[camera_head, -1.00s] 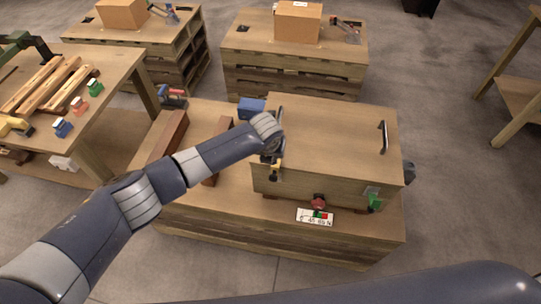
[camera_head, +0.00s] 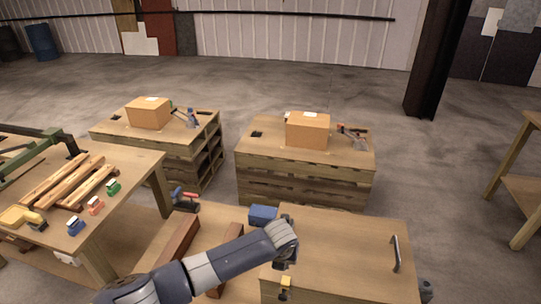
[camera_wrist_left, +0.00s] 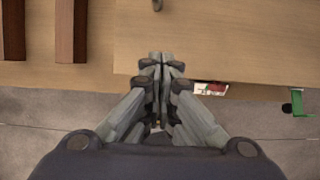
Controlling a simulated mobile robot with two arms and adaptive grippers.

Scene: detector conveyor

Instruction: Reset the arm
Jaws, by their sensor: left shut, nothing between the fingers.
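My left arm comes in from the lower left in the head view and reaches over the near workbench. In the left wrist view my left gripper (camera_wrist_left: 160,75) points at the front part of a wooden box (camera_wrist_left: 230,40). Its fingers are together with nothing between them. The wooden box also shows in the head view (camera_head: 340,245), with a dark handle (camera_head: 395,253) on its right side. In the head view the arm hides part of the box's left edge.
A blue block (camera_head: 262,215) and brown wooden bars (camera_head: 178,245) lie left of the box. Two pallet tables with cardboard boxes (camera_head: 150,113) (camera_head: 307,129) stand behind. A table with tools and coloured blocks (camera_head: 75,226) is at left. Open floor (camera_head: 430,165) lies at right.

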